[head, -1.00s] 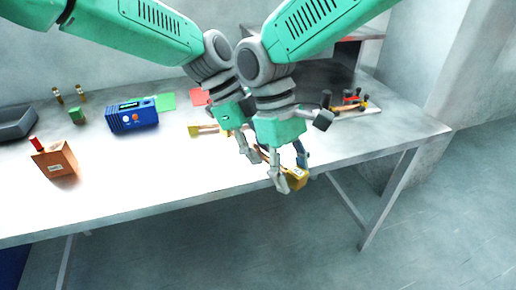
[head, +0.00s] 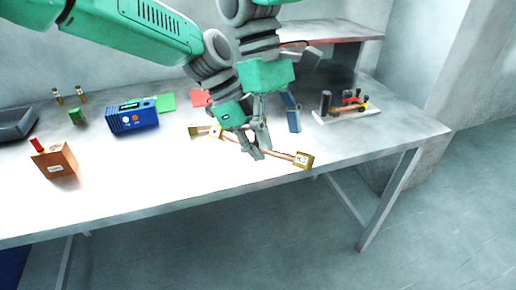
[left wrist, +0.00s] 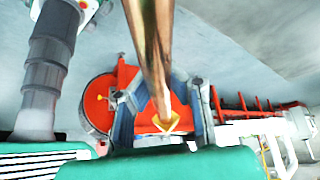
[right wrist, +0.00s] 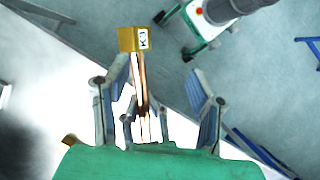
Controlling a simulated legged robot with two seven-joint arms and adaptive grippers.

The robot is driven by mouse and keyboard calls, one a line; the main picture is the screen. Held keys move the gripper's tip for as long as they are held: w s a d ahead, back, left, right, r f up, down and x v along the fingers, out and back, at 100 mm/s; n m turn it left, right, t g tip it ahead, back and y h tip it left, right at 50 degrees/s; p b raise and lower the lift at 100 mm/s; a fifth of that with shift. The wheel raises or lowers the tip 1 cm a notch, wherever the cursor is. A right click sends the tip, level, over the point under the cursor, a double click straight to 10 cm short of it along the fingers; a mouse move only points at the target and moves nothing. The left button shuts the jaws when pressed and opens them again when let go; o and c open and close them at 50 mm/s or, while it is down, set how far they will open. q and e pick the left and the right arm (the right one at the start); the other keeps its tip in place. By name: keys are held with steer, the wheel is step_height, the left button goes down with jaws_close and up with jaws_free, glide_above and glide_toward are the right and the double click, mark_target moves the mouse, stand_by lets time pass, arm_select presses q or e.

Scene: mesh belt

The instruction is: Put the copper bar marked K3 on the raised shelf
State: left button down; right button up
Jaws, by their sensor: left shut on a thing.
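The copper bar (head: 279,153) has a yellow block at each end. One block reads K3 in the right wrist view (right wrist: 131,40). My left gripper (head: 250,150) is shut on the bar near its middle. In the left wrist view the bar (left wrist: 152,45) runs between the fingers. The bar's right end is at the table's front edge in the head view; its height above the table is unclear. My right gripper (head: 277,120) is open above and behind the bar, with the bar showing between its fingers in its wrist view. The raised shelf (head: 340,32) stands at the back right.
A tool board (head: 346,114) with upright handles lies right of the grippers. A blue meter (head: 133,117), green and red pads (head: 200,97), a brown box (head: 54,160) and a dark tray (head: 15,124) are on the table. The front middle of the table is clear.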

steer(key=w+d+f+m+h, duration=0.1)
steer(key=w+d+f+m, duration=0.15)
steer(key=w+d, duration=0.4)
steer(key=s+d+f+m+y, duration=0.1)
steer(key=s+d+f, duration=0.2)
steer(key=f, duration=0.7)
steer(key=s+d+f+y, duration=0.2)
steer(key=s+d+f, duration=0.15)
steer(key=f, duration=0.75)
steer(key=s+d+f+m+t+y, duration=0.1)
steer(key=s+d+f+m+t, duration=0.15)
steer(key=s+f, duration=0.95)
steer(key=s+d+t, duration=0.1)
steer(key=s+d, duration=0.2)
steer(key=s, duration=0.3)
steer(key=s+d+f+m, duration=0.1)
steer(key=s+d, duration=0.3)
steer(key=s, duration=0.3)
steer(key=shift+d+t, duration=0.25)
steer(key=shift+t, duration=0.1)
